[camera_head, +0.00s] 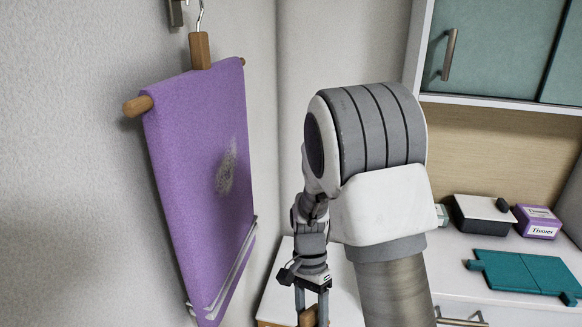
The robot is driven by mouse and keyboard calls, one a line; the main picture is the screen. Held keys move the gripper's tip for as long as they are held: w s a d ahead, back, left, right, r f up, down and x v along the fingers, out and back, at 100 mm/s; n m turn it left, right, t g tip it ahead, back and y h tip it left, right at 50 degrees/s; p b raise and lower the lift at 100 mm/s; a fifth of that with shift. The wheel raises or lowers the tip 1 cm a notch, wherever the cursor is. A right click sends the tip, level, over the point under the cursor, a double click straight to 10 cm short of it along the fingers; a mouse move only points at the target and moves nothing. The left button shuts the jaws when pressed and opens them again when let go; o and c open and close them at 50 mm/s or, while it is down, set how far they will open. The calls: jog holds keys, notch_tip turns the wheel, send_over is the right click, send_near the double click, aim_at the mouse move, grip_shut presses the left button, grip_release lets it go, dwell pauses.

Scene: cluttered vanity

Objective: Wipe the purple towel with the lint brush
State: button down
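The purple towel (192,160) hangs on a wooden hanger (199,50) at the left wall. A greyish, fuzzy patch of lint (226,168) lies on its right half. My gripper (311,304) points down at the bottom of the view, right of the towel and apart from it. Its two fingers stand apart, and a brown wooden piece (309,317) shows between or behind them. This may be part of the lint brush, but it is cut off by the frame edge. Whether the fingers touch it cannot be told.
A white counter (490,290) at the right holds a teal folded mat (520,272), a black-and-white box (484,214) and a purple tissue box (537,221). Teal cabinets (500,45) hang above. White strips (232,272) cross the towel's lower end. Space between towel and arm is clear.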

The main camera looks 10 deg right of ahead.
jog(key=r+m+y, duration=0.1)
jog(key=r+m, duration=0.1)
jog(key=a+r+m+g+y+p, duration=0.1)
jog(key=r+m, duration=0.1)
jog(key=s+a+r+m+g+y+p, duration=0.1)
jog(key=r+m, duration=0.1)
jog(key=shift+s+a+y, duration=0.1)
jog(key=shift+a+y, duration=0.05)
jog(key=shift+y, duration=0.25)
notch_tip(320, 180, up, 8)
jog(key=a+m+t+y+p, duration=0.2)
jog(key=a+m+y+p, duration=0.15)
jog(key=m+y, duration=0.35)
jog(key=m+t+y+p, duration=0.6)
jog(key=m+t, duration=0.3)
jog(key=t, duration=0.2)
send_near(229, 175)
jog(key=shift+b+x, duration=0.9)
jog(key=shift+x, duration=1.35)
jog(key=shift+s, duration=0.1)
jog(key=shift+p+x, duration=0.45)
jog(key=shift+x, duration=1.7)
